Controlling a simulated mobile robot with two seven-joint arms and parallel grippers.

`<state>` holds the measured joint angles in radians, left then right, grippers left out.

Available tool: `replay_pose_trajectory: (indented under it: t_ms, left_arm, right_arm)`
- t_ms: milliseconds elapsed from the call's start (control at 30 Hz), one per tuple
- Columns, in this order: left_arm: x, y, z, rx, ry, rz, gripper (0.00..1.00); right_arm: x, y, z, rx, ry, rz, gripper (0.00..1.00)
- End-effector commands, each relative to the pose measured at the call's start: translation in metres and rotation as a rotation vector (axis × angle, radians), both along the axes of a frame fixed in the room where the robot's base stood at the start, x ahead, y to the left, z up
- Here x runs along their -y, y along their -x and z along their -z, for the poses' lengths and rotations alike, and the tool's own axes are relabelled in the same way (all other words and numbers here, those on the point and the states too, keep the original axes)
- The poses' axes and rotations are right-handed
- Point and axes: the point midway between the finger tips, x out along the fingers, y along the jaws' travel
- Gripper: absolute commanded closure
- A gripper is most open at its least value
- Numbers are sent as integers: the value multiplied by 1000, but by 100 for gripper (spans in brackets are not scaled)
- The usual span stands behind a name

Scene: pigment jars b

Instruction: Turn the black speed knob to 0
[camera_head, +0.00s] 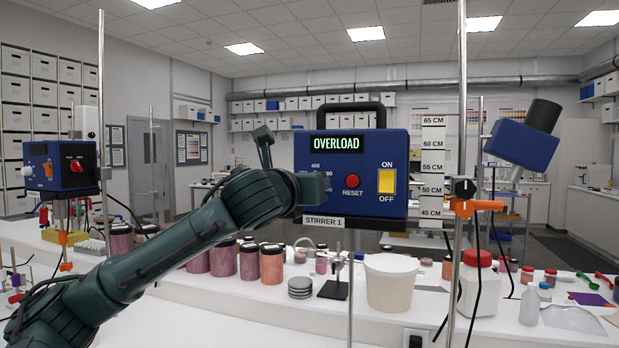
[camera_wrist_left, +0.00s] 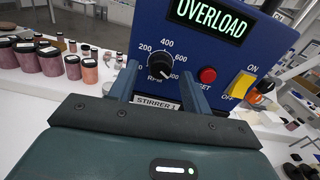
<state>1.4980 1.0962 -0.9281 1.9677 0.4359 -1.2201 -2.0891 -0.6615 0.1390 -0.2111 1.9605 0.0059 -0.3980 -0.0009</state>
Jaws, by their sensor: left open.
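The black speed knob (camera_wrist_left: 160,66) is on the front of the blue stirrer box (camera_head: 400,150), inside a white number scale. Its white mark appears to point to the lower right, away from the 200 and 400 marks. In the head view my gripper hides the knob. My left gripper (camera_wrist_left: 158,80) is open, with one finger to the left and one to the right of the knob. I cannot tell whether they touch it. It also shows in the head view (camera_head: 312,190), at the box's left side. My right gripper is not in view.
The box's display (camera_head: 337,143) reads OVERLOAD. A red RESET button (camera_head: 352,181) and a yellow ON/OFF switch (camera_head: 387,181) sit right of the knob. Below stand pigment jars (camera_head: 271,263), a white tub (camera_head: 391,282) and metal rods. Another blue unit (camera_head: 60,165) is at left.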

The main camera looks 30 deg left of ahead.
Motion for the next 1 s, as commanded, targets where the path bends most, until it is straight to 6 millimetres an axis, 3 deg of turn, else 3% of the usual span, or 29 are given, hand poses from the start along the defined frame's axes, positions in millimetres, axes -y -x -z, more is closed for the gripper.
replay_pose_trajectory:
  t_ms: [200, 467, 1000]
  left_arm:
    - [-3, -16, 0, 1, 0, 1, 51]
    - [-4, -17, 0, 1, 0, 1, 51]
    - [-4, -17, 0, 1, 0, 1, 94]
  right_arm:
    - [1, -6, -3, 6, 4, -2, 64]
    - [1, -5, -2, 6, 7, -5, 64]
    - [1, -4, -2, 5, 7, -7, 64]
